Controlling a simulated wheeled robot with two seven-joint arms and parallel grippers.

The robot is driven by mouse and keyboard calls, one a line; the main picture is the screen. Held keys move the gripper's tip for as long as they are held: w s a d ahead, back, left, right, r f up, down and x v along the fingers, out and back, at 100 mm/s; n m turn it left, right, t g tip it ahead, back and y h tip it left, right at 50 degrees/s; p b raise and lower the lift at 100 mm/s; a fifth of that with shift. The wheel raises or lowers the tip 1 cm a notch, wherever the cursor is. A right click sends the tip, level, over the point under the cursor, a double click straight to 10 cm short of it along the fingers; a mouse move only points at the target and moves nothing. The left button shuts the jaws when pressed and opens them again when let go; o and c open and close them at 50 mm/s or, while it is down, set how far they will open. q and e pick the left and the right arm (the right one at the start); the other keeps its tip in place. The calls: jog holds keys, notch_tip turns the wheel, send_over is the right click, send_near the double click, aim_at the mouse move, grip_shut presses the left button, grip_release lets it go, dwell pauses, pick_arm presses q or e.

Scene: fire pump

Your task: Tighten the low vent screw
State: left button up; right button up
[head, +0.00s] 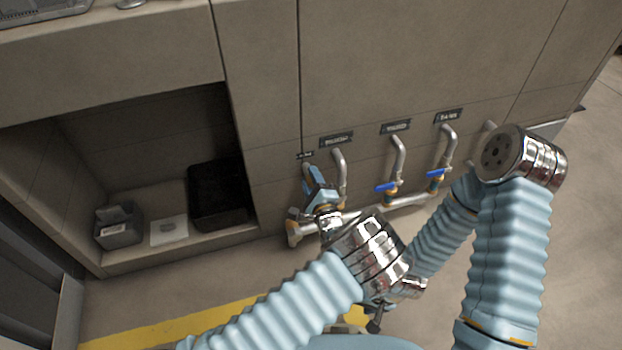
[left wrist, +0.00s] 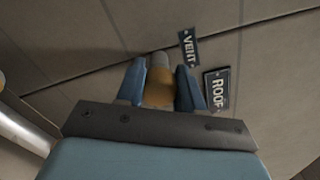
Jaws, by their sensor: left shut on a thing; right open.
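My left gripper (head: 318,180) is at the low pipes on the cabinet front, under the small leftmost label. In the left wrist view, its two blue fingers (left wrist: 160,92) are shut on a brass-coloured round piece, which I take for the vent screw (left wrist: 159,96). A grey pipe end (left wrist: 159,60) shows beyond the brass. The VENT label (left wrist: 190,48) is just right of the fingertips. In the head view the fingers hide the screw. My right arm folds down behind my left wrist, and its gripper is not clearly visible.
Pipes with blue-handled valves (head: 386,187) (head: 436,175) stand to the right. An open recess at left holds a black box (head: 217,195) and a grey bin (head: 118,226). A yellow floor stripe (head: 170,325) runs in front.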

pick_arm(q)
jog(key=shift+a+f+m, duration=0.15)
jog(key=shift+a+m, duration=0.05)
jog(key=shift+m, duration=0.5)
jog(key=shift+a, duration=0.1)
jog(key=o, duration=1)
